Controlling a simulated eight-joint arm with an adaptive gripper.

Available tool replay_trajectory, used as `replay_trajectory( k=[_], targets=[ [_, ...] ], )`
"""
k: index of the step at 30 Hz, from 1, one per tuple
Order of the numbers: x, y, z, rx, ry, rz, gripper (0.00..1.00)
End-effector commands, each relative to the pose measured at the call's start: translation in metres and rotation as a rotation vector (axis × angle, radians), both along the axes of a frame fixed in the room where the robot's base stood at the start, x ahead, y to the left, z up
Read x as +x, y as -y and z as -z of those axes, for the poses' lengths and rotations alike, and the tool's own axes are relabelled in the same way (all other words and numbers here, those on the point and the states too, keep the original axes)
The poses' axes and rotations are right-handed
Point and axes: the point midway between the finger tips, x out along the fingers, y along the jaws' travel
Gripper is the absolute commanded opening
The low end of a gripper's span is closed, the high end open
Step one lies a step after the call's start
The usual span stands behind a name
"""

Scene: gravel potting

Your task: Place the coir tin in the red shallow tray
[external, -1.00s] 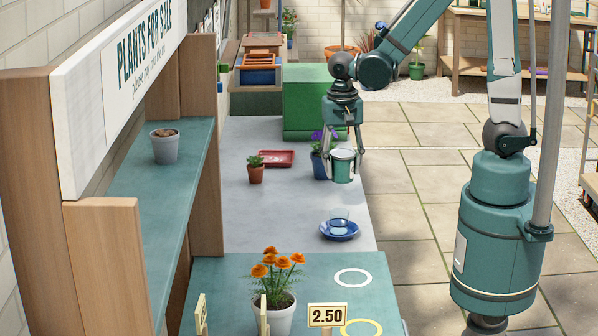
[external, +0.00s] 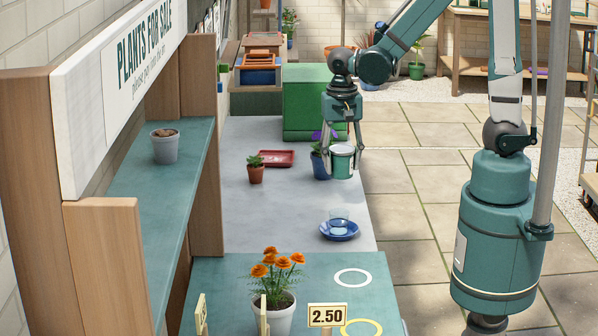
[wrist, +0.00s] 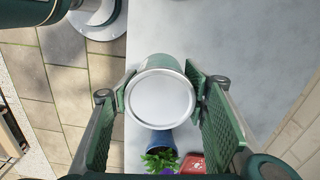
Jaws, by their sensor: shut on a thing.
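The coir tin (external: 341,162), green and white with a pale lid, is held upright between the fingers of my gripper (external: 341,150). In the wrist view its round lid (wrist: 160,98) sits between the two green finger pads of my gripper (wrist: 162,97). The red shallow tray (external: 276,158) lies on the bench to the left of the tin, farther back. Part of it shows at the bottom of the wrist view (wrist: 192,164). No object is seen in the tray.
A small terracotta pot (external: 256,175) stands just in front of the tray. A blue saucer with a clear glass (external: 339,231) is nearer the camera. A green box (external: 308,100) stands behind. The bench middle is clear.

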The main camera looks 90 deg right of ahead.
Motion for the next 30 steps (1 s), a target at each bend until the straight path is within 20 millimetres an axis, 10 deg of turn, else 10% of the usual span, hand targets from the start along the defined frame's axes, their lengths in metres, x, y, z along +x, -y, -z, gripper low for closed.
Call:
replay_trajectory(
  k=[11, 30],
  targets=[
    [0.038, 0.037, -0.009, 0.0, 0.001, -0.002, 0.27],
    [0.135, 0.177, -0.021, 0.003, 0.003, -0.015, 0.27]
  ],
)
